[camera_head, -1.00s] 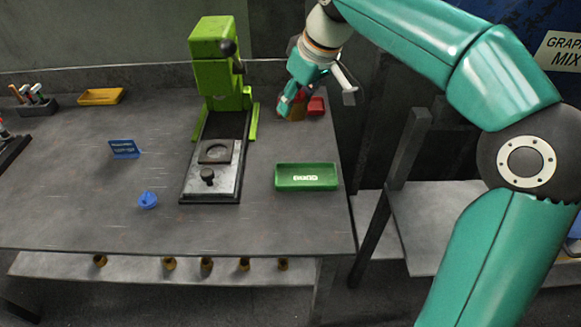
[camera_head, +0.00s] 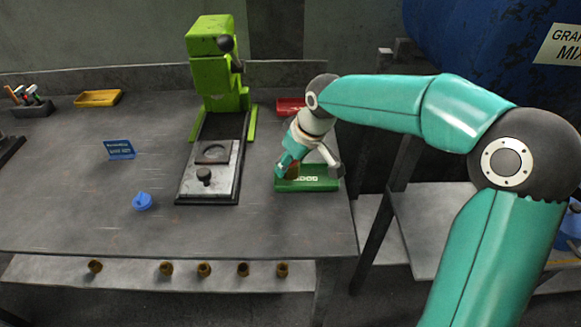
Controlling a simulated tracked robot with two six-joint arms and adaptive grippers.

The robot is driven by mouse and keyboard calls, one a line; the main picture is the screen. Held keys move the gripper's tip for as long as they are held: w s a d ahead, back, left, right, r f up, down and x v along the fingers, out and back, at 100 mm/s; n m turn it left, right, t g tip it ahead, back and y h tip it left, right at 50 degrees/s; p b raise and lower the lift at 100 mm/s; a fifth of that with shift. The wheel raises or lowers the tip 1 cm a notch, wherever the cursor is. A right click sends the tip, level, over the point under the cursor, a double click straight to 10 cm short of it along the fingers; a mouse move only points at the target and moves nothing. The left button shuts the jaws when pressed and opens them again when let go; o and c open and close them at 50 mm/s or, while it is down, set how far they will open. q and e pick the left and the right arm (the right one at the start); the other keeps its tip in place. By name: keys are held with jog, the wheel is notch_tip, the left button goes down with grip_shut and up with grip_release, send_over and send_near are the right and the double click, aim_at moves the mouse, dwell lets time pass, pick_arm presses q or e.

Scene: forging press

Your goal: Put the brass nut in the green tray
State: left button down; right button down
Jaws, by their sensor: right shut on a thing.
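The green tray (camera_head: 316,185) lies on the bench to the right of the press, near the bench's right edge. My right gripper (camera_head: 296,169) is over the tray's back left part and points down. It is shut on a small brownish piece, the brass nut (camera_head: 292,173), mostly hidden by the fingers. I cannot tell whether the nut touches the tray floor. The gripper and wrist cover the tray's back part. My left gripper is not in view.
A green press (camera_head: 215,75) with a dark base stands left of the tray. A red tray (camera_head: 290,106) is behind my right wrist. A blue knobbed piece (camera_head: 142,201), a blue sign (camera_head: 119,150) and a yellow tray (camera_head: 98,98) are further left. Bench front is mostly clear.

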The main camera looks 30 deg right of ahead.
jog(key=shift+f, duration=0.7)
jog(key=c, duration=0.6)
grip_release()
jog(key=shift+f, duration=0.1)
jog(key=shift+o, duration=0.2)
jog(key=v, duration=1.2)
jog(key=shift+p, duration=0.45)
jog(key=shift+s, duration=0.1)
